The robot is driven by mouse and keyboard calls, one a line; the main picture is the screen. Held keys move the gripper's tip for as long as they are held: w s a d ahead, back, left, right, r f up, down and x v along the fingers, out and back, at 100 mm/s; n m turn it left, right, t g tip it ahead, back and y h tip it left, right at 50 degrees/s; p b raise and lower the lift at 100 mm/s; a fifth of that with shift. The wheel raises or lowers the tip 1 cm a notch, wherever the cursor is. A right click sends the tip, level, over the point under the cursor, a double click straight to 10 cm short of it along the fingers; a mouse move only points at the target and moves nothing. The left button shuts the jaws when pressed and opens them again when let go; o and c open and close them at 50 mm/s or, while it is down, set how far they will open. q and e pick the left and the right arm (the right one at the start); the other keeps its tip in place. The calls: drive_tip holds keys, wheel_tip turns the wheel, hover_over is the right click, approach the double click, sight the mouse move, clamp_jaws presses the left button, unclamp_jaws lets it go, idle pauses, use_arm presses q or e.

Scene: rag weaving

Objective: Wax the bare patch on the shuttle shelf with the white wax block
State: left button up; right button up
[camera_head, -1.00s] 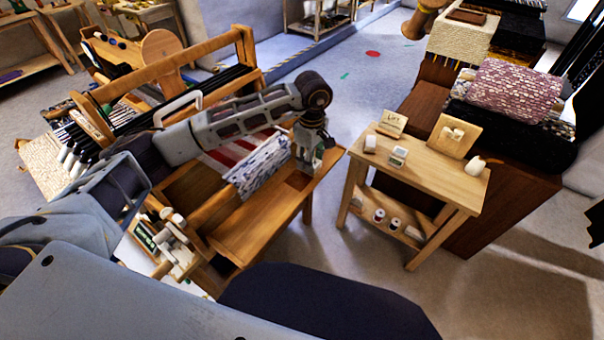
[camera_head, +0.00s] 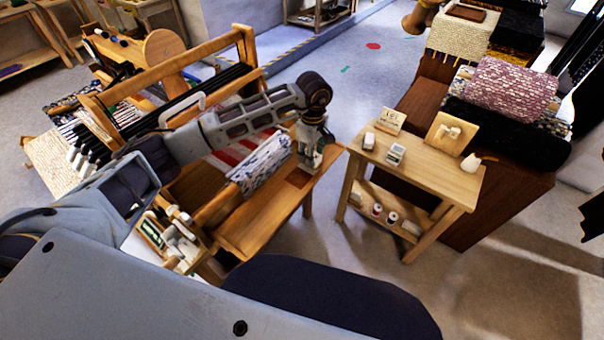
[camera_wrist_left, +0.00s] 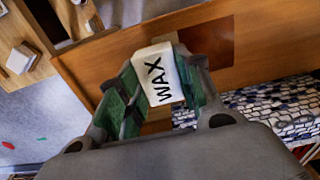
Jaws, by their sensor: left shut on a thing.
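The shuttle shelf (camera_head: 255,222) is an orange-brown wooden plank at the front of the loom; it also shows in the left wrist view (camera_wrist_left: 108,62). The bare patch is a darker brown rectangle (camera_head: 299,178) near the shelf's right end, and it shows beside the block in the left wrist view (camera_wrist_left: 212,42). My left gripper (camera_head: 309,162) is over that end of the shelf. In the left wrist view its green-padded fingers (camera_wrist_left: 158,88) are shut on the white wax block (camera_wrist_left: 154,62), marked WAX. I cannot tell whether the block touches the shelf. My right gripper is out of view.
A patterned woven roll (camera_head: 262,165) lies just behind the shelf, close to my gripper. A small wooden side table (camera_head: 425,178) with boxes and a sign stands to the right, across a floor gap. A tool caddy (camera_head: 172,240) is at the shelf's left.

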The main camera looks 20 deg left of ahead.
use_arm(q)
drive_tip(key=shift+r, duration=0.15)
drive_tip(key=shift+r+p, duration=0.75)
drive_tip(key=shift+r, duration=1.1)
drive_tip(key=o, duration=0.4)
drive_tip(key=c, duration=0.4)
drive_tip(key=shift+a, duration=0.15)
